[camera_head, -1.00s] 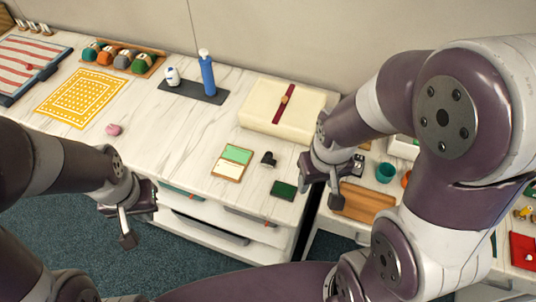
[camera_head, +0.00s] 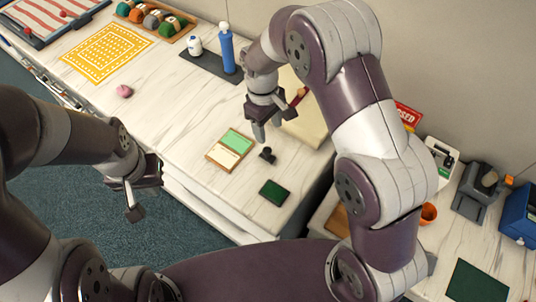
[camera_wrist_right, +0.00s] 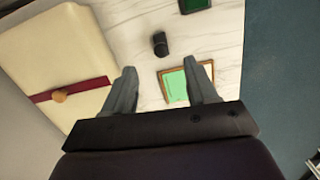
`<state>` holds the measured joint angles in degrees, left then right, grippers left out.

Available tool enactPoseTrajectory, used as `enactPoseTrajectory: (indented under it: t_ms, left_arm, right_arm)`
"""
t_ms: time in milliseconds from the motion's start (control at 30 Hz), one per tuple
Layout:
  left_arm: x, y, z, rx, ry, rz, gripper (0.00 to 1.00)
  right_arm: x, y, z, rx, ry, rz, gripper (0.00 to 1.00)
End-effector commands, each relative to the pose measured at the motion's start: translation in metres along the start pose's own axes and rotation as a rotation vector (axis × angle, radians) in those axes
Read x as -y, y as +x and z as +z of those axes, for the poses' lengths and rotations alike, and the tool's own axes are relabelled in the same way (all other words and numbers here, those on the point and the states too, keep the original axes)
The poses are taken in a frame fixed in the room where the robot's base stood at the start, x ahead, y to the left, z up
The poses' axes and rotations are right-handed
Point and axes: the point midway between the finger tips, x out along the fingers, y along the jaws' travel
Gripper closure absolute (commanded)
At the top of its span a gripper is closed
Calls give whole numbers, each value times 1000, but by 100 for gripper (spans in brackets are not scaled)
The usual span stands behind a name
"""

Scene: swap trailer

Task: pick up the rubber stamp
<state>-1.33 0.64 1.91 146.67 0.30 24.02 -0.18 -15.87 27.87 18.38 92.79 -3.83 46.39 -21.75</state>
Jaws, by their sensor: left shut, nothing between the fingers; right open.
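The rubber stamp (camera_head: 267,155) is a small black piece on the white marbled counter, between the green-and-cream card and the dark green pad. It also shows in the right wrist view (camera_wrist_right: 160,44), ahead of the fingertips. My right gripper (camera_head: 266,133) is open and empty, above the counter just behind the stamp; its two fingers also show in the right wrist view (camera_wrist_right: 161,85). My left gripper (camera_head: 137,200) is shut and empty, off the counter's front edge at the left.
A wooden-framed green-and-cream card (camera_head: 230,149) lies left of the stamp, and a dark green pad (camera_head: 273,192) nearer the front. A cream box with a red band (camera_head: 304,129) stands behind my right arm.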

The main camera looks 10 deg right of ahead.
Motion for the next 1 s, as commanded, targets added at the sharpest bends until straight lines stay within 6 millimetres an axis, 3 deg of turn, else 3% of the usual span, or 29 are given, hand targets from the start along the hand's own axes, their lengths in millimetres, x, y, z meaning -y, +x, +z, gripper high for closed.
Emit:
enactPoseTrajectory:
  t_ms: [167,400,567,800,1000]
  left_arm:
    - [0,-1,0,0,0,0,100]
    - [0,-12,-1,0,0,0,100]
    - [0,-18,-2,0,0,0,100]
    - [0,-32,-4,0,0,0,100]
    - [0,-31,-4,0,0,0,100]
  right_arm:
    - [-1,12,-14,20,-78,1,43]
    - [-2,63,-13,20,-79,2,43]
    - [-3,81,-14,19,-78,2,43]
    - [-4,123,-18,17,-76,2,43]
    - [-5,129,-19,14,-76,4,43]
